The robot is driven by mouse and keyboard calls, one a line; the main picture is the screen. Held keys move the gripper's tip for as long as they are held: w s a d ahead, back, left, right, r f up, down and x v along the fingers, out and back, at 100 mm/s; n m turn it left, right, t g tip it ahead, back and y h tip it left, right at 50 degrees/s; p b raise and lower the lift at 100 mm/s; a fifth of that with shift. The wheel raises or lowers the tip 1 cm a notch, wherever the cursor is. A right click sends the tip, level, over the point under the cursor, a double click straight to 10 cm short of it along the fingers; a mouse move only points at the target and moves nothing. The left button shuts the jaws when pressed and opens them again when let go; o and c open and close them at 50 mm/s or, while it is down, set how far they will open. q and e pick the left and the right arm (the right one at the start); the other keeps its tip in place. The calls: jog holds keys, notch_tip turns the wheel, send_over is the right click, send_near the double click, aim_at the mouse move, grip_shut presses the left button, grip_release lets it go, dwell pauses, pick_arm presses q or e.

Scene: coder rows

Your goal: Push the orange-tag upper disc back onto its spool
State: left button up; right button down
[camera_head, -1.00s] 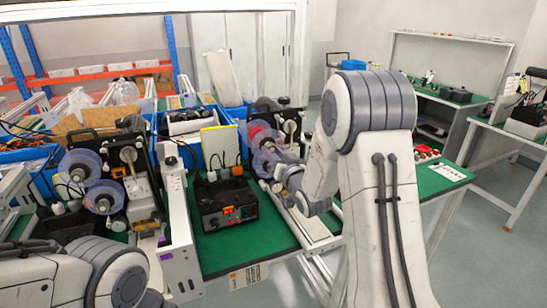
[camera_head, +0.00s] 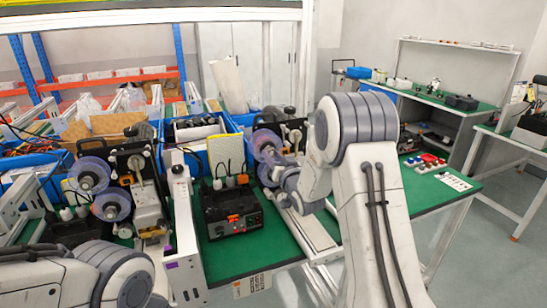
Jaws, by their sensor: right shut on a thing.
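The coder at the right (camera_head: 294,130) has a translucent upper disc (camera_head: 265,143) and, just below it, a lower disc (camera_head: 265,172) partly hidden by my wrist. My right gripper (camera_head: 273,174) is at these discs, small and partly hidden, shut on a disc edge; which disc I cannot tell clearly. The left coder (camera_head: 138,160) carries an upper purple-rimmed disc (camera_head: 88,176) and a lower one (camera_head: 111,205), with a small orange spot near them. No orange tag is readable on the right coder. My left arm shows at the lower left; its gripper is out of view.
A black box with orange labels (camera_head: 232,212) stands on the green bench (camera_head: 258,250) between the coders. A white rail (camera_head: 183,235) runs beside it. Blue bins (camera_head: 190,130) stand behind. Red and white buttons (camera_head: 428,160) lie at the right. Green bench in front of the box is bare.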

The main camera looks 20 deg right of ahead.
jog(key=shift+f+b, duration=0.15)
jog(key=shift+b, duration=0.8)
dwell(1.2)
jog(key=shift+w, duration=0.6)
dwell(0.3)
jog(key=shift+c, duration=2)
grip_release()
